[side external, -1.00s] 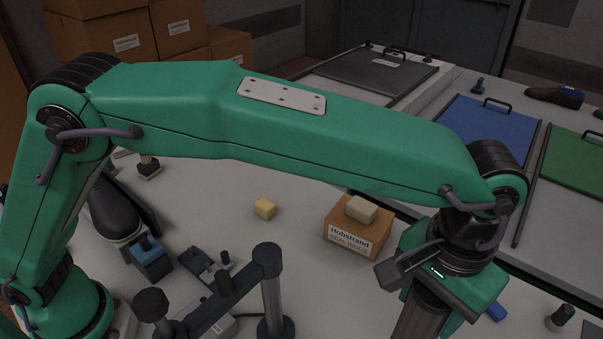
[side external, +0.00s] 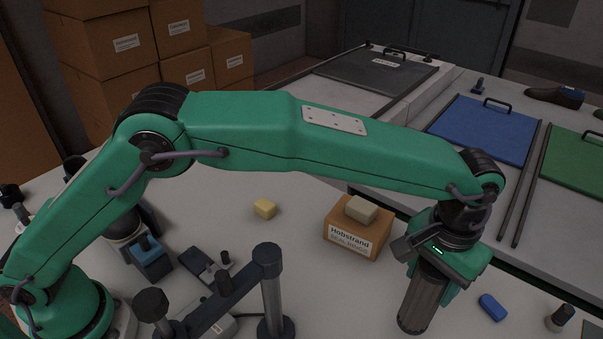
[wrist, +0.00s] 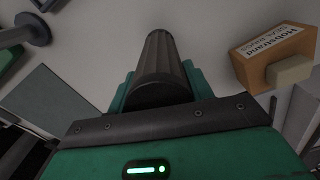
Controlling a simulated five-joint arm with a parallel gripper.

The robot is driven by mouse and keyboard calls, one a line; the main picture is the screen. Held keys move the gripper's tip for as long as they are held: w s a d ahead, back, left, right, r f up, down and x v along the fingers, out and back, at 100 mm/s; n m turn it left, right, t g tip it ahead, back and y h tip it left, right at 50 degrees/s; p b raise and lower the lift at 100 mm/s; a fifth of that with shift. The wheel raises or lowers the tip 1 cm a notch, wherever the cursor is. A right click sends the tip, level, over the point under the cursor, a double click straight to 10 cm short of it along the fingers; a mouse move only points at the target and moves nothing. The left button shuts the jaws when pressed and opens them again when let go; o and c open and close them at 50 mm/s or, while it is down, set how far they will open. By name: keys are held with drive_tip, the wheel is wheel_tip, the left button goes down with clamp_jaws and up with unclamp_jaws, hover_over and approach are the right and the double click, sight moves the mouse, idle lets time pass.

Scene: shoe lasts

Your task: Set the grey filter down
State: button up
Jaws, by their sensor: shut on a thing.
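The grey filter (side external: 420,302) is a dark grey ribbed cylinder. It hangs upright below my gripper (side external: 436,274) in the side view, right of and nearer than the Hobstrand box. My gripper is shut on its upper part. In the wrist view the filter (wrist: 160,62) lies between the two green fingers and its far end points away from the camera. Its lower end is near the white table (side external: 345,300). I cannot tell whether it touches the table.
The Hobstrand box (side external: 350,238) bears a beige block (side external: 361,209). A yellow block (side external: 265,208) lies to its left. A blue block (side external: 492,307) and a small dark-topped knob (side external: 561,317) are right of the filter. A post stand (side external: 270,290) stands left. Bare table lies between stand and filter.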

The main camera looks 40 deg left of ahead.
drive_tip(key=shift+f, duration=1.7)
drive_tip(key=o, duration=1.2)
drive_tip(key=shift+c, duration=0.2)
wheel_tip(320, 180, up, 12)
drive_tip(key=shift+r, duration=0.15)
